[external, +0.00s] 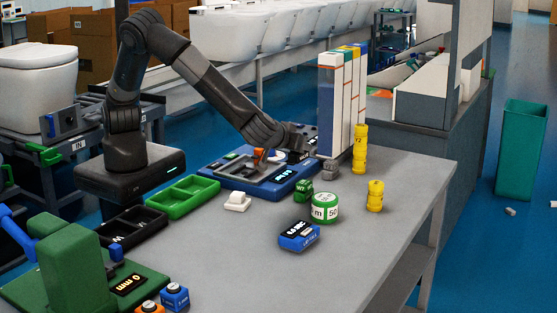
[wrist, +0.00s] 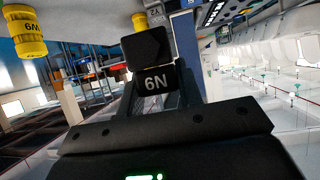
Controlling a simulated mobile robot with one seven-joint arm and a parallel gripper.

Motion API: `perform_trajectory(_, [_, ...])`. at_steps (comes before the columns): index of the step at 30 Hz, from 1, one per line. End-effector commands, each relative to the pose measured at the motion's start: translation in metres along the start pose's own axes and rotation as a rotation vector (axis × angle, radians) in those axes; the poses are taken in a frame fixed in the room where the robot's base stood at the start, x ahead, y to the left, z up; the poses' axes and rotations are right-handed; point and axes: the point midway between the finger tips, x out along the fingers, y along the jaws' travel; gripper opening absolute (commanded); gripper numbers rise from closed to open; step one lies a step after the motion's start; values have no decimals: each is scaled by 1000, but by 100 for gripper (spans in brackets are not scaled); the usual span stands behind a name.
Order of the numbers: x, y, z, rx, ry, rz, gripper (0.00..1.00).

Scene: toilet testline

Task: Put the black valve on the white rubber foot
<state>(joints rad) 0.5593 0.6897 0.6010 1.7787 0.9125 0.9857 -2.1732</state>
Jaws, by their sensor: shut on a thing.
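My gripper (wrist: 157,84) is shut on a black block-shaped part, taken to be the black valve (wrist: 146,46); a face marked "6N" shows between the fingers in the wrist view. In the external view my gripper (external: 306,138) is above the far right part of the blue test unit, close to the upright binders. The valve is hard to make out there. The white rubber foot (external: 237,201) appears to be the small white block on the grey table, right of the green tray and well apart from my gripper. It is not seen in the wrist view.
The blue unit (external: 284,190) and upright binders (external: 341,100) stand near my gripper. Yellow stacked cylinders (external: 361,150), a green-white round tin (external: 324,208) and a blue box (external: 299,236) lie to the right. A green tray (external: 181,197) is left of the foot.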

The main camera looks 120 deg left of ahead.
Motion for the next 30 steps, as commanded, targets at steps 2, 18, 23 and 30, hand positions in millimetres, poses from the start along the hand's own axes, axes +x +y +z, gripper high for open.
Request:
perform_trajectory(2, [-26, -5, 8, 11, 3, 26, 6])
perform_trajectory(18, [-155, -67, 50, 72, 4, 157, 6])
perform_trajectory(23, [-184, -92, 61, 91, 0, 192, 6])
perform_trajectory(30, [-219, -131, 75, 122, -10, 239, 6])
